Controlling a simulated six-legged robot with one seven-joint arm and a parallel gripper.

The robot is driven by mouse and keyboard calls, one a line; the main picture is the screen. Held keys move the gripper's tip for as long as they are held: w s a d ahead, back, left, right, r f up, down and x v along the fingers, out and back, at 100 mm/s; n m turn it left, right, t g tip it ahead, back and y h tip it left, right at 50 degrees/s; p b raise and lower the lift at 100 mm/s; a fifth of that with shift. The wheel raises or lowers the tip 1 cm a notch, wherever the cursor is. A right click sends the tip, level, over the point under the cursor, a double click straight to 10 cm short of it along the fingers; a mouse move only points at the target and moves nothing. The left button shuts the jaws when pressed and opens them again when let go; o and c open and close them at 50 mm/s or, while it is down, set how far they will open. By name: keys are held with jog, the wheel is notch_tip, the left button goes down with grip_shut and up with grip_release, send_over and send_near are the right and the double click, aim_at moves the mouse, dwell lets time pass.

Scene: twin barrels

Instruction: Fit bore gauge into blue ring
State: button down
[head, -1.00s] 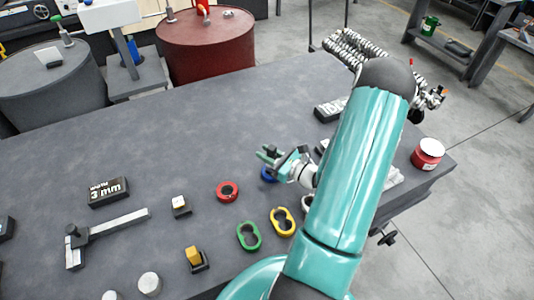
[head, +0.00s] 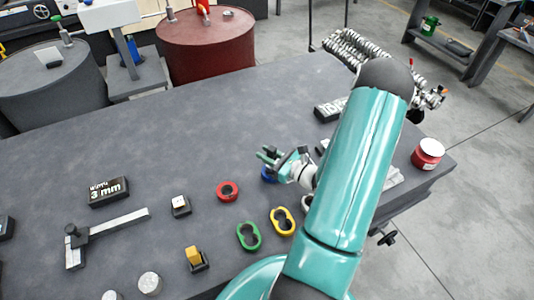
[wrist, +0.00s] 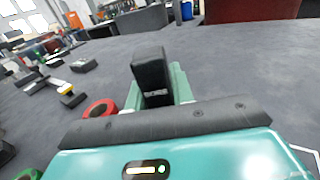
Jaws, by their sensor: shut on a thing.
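My gripper (head: 272,156) hangs over the table right of centre in the head view. In the wrist view a dark block with pale lettering that seems to read BORE, the bore gauge (wrist: 152,78), stands upright between my green fingers, which are shut on it. In the head view I cannot make the gauge out clearly. The blue ring (head: 268,175) lies on the table just below my gripper in the picture and is partly covered by it. The wrist view does not show the blue ring; whether the gauge touches it I cannot tell.
A red ring (head: 227,191) lies left of the blue ring. A green two-hole piece (head: 248,236) and a yellow one (head: 282,221) lie nearer. A caliper (head: 110,228) and a 3 mm block (head: 108,191) lie left. The far table (head: 200,125) is clear.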

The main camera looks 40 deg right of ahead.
jog(key=shift+f, duration=1.6)
jog(key=c, duration=1.1)
grip_release()
jog(key=shift+f, duration=0.1)
